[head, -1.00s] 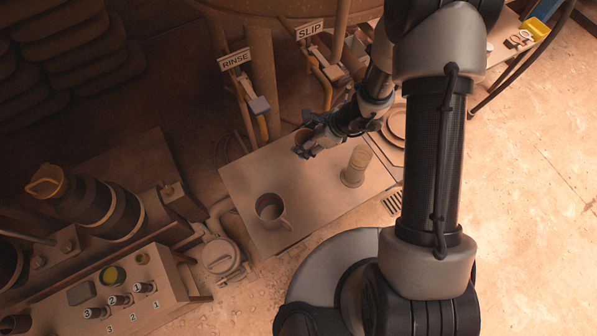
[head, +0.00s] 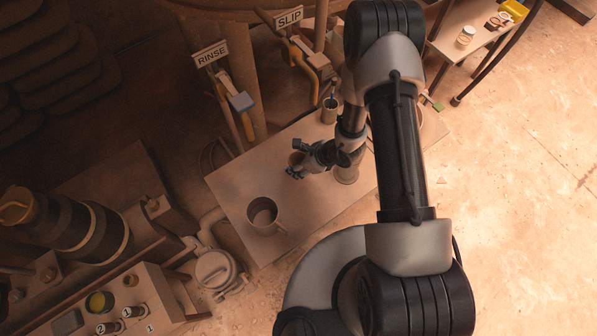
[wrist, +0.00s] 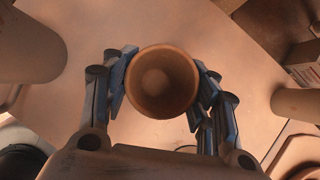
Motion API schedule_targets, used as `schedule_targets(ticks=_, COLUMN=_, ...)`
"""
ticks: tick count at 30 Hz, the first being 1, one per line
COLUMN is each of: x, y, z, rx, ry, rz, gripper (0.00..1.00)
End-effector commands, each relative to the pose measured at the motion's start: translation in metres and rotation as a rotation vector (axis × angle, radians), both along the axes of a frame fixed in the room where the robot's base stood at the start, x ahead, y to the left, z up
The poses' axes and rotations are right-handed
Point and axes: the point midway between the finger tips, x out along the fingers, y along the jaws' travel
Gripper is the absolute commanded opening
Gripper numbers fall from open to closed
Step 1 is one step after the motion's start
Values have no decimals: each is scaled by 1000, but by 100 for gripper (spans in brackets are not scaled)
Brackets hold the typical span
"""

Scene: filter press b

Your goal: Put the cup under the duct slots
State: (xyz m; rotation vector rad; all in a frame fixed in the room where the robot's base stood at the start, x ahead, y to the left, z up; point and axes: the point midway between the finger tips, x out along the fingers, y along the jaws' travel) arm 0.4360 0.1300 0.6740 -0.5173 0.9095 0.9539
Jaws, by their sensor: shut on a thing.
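The cup (wrist: 162,82) is a small brown round vessel, seen from above into its open, empty-looking mouth in the wrist view. My gripper (wrist: 163,88) is shut on it, with a finger on each side of its wall. In the head view my gripper (head: 297,168) is over the pale table (head: 235,185), with the cup (head: 296,158) partly hidden by the fingers. I cannot tell how high the cup is above the table. I cannot make out duct slots in the current views.
A larger handled mug (head: 263,213) stands on the table, nearer than my gripper. A clear jar (head: 346,172) is partly behind my arm. Another small container (head: 330,108) stands at the table's far end. RINSE (head: 211,53) and SLIP (head: 289,18) signs mark taps behind.

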Motion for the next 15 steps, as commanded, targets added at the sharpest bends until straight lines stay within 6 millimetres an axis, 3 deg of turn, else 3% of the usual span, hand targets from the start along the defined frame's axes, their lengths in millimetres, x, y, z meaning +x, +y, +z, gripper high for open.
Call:
schedule_targets(ticks=8, x=0, y=0, z=-23, rx=0, ry=-1, rz=-1, gripper=26)
schedule_targets(ticks=15, x=1, y=0, z=-56, rx=0, ry=0, rz=1, gripper=26)
